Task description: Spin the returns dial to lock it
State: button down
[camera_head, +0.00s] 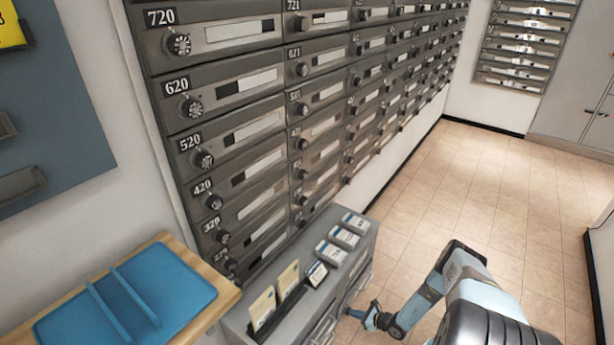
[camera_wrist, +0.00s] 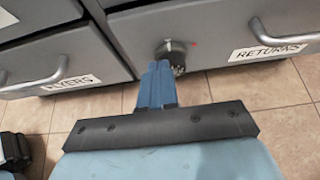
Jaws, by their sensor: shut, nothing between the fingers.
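The returns dial (camera_wrist: 172,50) is a dark round knob on the grey drawer front in the wrist view, with a small red mark to its right. The RETURNS label (camera_wrist: 268,52) is on the same drawer front, right of the dial. My gripper (camera_wrist: 160,68) has its blue fingers together, with the tips just below and left of the dial and overlapping its edge in the picture. I cannot tell whether they touch it. In the head view my gripper (camera_head: 352,314) is low beside the grey cabinet (camera_head: 240,322); the dial is not visible there.
The FLYERS drawer (camera_wrist: 75,84) with its bar handle is left of the dial; another handle (camera_wrist: 275,38) is at the right. Card boxes (camera_head: 343,237) stand on the cabinet top. A blue tray (camera_head: 130,300) is at the left. Tiled floor (camera_head: 440,215) is open.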

jog(key=shift+w+a, duration=0.55)
jog(key=shift+a, duration=0.25)
